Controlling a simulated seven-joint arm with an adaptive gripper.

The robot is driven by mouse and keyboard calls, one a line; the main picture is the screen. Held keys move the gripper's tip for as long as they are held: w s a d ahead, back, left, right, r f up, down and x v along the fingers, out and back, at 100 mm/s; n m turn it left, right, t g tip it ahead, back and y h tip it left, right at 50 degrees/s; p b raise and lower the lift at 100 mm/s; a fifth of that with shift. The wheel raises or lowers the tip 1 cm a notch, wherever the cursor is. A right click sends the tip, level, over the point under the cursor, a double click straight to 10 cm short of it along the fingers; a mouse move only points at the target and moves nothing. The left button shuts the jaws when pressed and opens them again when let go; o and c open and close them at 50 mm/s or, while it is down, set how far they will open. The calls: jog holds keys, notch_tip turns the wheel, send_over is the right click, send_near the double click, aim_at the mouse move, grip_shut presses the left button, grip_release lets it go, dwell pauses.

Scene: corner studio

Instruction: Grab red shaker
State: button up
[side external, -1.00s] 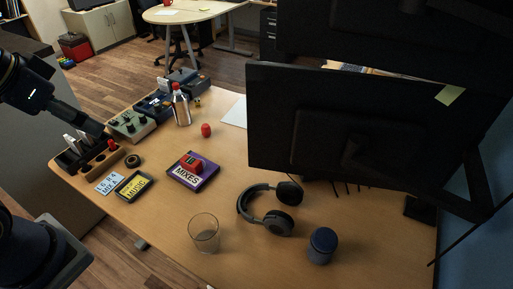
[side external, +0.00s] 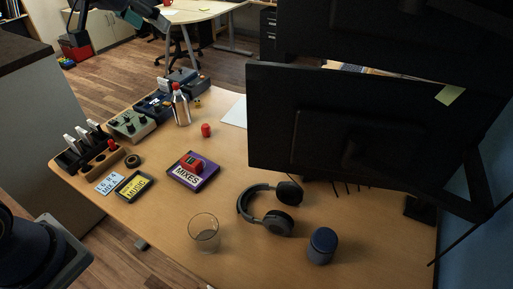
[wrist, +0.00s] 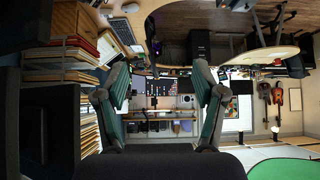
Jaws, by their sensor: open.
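A small red rounded object (side external: 206,130), which looks like the red shaker, stands on the wooden desk (side external: 225,160) in the side view, in front of a silver bottle with a red top (side external: 181,106). Another red item (side external: 191,163) lies on a purple case labelled MIXES (side external: 205,178). My gripper (wrist: 160,95) is open and empty in the wrist view, its two fingers wide apart. In the side view it is partly cut off at the top left, raised beyond the desk's far left edge. The wrist view faces the room, and I cannot make out the shaker there.
Sound gear (side external: 129,124) lines the desk's left edge. A clear glass (side external: 204,233), headphones (side external: 270,209) and a dark blue jar (side external: 322,245) stand toward the front. A large monitor (side external: 340,125) blocks the right. Bare desk surrounds the small red object's front and right.

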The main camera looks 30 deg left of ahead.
jog(key=w+a+f, duration=0.3)
jog(key=w+f, duration=0.2)
jog(key=w, duration=0.5)
jog(key=n+g, duration=0.1)
jog(key=g, duration=0.2)
send_over(204, 127)
jog(key=s+d, duration=0.3)
notch_tip(204, 127, down, 20)
jog(key=shift+n+g+y, duration=0.3)
jog(key=shift+n+g, duration=0.1)
jog(key=shift+g, duration=0.3)
jog(key=a+f, duration=0.1)
jog(key=f, duration=0.5)
jog(key=w+f, duration=0.1)
jog(key=f, duration=0.5)
jog(key=w+a+f, duration=0.1)
jog(key=f, duration=0.6)
jog(key=shift+w+a, duration=0.2)
jog(key=shift+a, duration=0.1)
jog(key=x, duration=0.5)
jog(key=shift+s+a+f, duration=0.1)
jog(key=shift+s+f, duration=0.05)
jog(key=shift+f, duration=0.25)
jog(key=c, duration=1.2)
